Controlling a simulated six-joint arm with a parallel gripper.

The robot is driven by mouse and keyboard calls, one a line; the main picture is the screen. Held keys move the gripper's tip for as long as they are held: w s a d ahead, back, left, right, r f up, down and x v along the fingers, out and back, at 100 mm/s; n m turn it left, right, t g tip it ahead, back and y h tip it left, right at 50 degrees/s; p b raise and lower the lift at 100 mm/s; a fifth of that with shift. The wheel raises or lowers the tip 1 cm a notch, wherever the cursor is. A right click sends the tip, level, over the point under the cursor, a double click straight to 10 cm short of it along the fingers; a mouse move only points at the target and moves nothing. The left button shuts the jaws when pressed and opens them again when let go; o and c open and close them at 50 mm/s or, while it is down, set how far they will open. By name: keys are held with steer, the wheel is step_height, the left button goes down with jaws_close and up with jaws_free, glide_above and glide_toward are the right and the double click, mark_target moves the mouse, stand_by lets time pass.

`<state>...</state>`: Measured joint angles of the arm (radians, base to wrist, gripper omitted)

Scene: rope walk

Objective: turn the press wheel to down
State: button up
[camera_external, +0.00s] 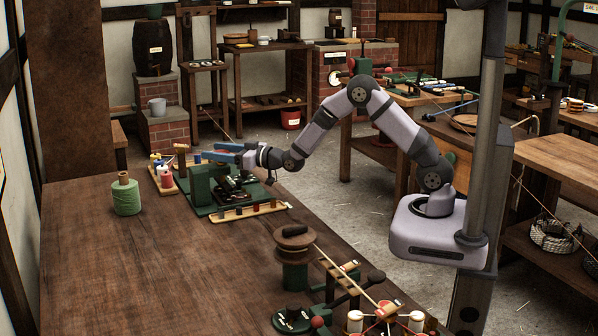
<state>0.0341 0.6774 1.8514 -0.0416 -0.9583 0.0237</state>
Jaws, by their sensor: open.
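My gripper (212,153) is over the far part of the long wooden table, with two blue fingers pointing left. The fingers are apart and nothing shows between them. Just below it stands a green device (202,184) with an upright block and dark metal parts on a green base. I cannot make out for certain which part is the press wheel, or whether the gripper touches the device. The wheel's position cannot be read at this size.
A green twine spool (126,196) stands left of the device. A wooden tray (248,213) of small pieces lies in front of it. A winder (293,250) and a red-knobbed green device (290,320) stand nearer. The table's left middle is clear.

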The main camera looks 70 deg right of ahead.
steer(key=shift+w, duration=1.3)
steer(key=c, duration=1.1)
steer(key=shift+o, duration=0.2)
